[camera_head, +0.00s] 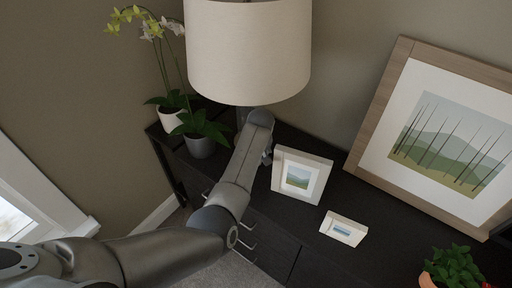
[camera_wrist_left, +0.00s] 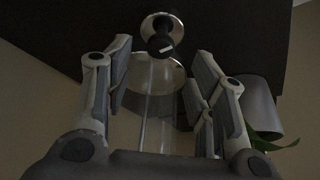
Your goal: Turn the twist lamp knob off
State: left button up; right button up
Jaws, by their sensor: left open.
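The lamp's wide cream shade (camera_head: 248,55) fills the top middle of the head view and hides most of its stand. In the left wrist view, which looks upside down, the black twist knob (camera_wrist_left: 160,42) with a white mark sits on a round metal part of the lamp, beside a clear glass column (camera_wrist_left: 155,105). My left gripper (camera_wrist_left: 160,65) is open, its fingers spread on either side of the column and knob, with no visible contact on the knob. In the head view my left arm reaches in under the shade, and its fingers are mostly hidden. My right gripper is in neither view.
Two potted plants, one in a grey pot (camera_head: 200,146), stand left of the lamp on the dark cabinet (camera_head: 280,225). A small framed picture (camera_head: 300,175) stands close right of my arm. A smaller frame (camera_head: 343,228) and a large leaning picture (camera_head: 440,125) are farther right.

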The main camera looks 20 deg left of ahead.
pick_arm(q)
jog(key=shift+v, duration=1.15)
jog(key=shift+f, duration=0.1)
